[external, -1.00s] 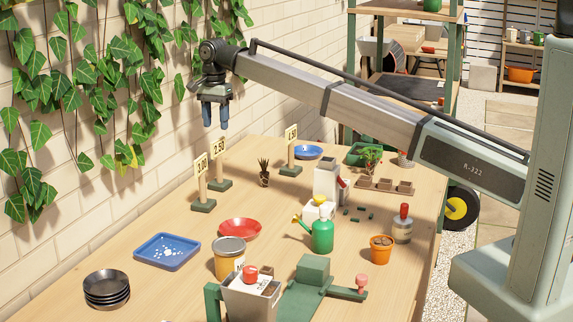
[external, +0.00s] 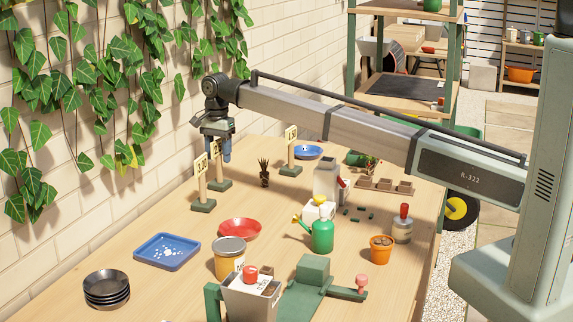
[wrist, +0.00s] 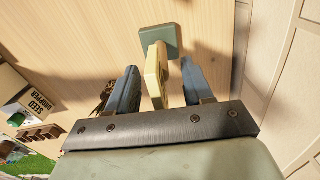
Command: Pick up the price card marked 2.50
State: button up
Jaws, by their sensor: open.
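The 2.50 price card stands upright on a wooden post with a green base (external: 219,184) near the wall. Its face is now mostly hidden behind my fingers in the external view. My gripper (external: 219,156) is open, pointing down at the card's height. In the wrist view, a pale card (wrist: 153,77) shows almost edge-on between the two blue fingers of my gripper (wrist: 158,66), with a gap to the right finger. Its green base (wrist: 159,40) lies beyond the fingertips. No firm hold shows.
The 3.00 card (external: 201,164) stands close in front, and another card (external: 291,134) stands farther back. A small dark plant (external: 264,172) is to the right. The wall (external: 285,60) is close behind. A red saucer (external: 240,228) and blue tray (external: 167,251) lie nearer the camera.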

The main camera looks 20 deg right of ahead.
jog(key=shift+c, duration=0.3)
grip_shut()
dwell(0.5)
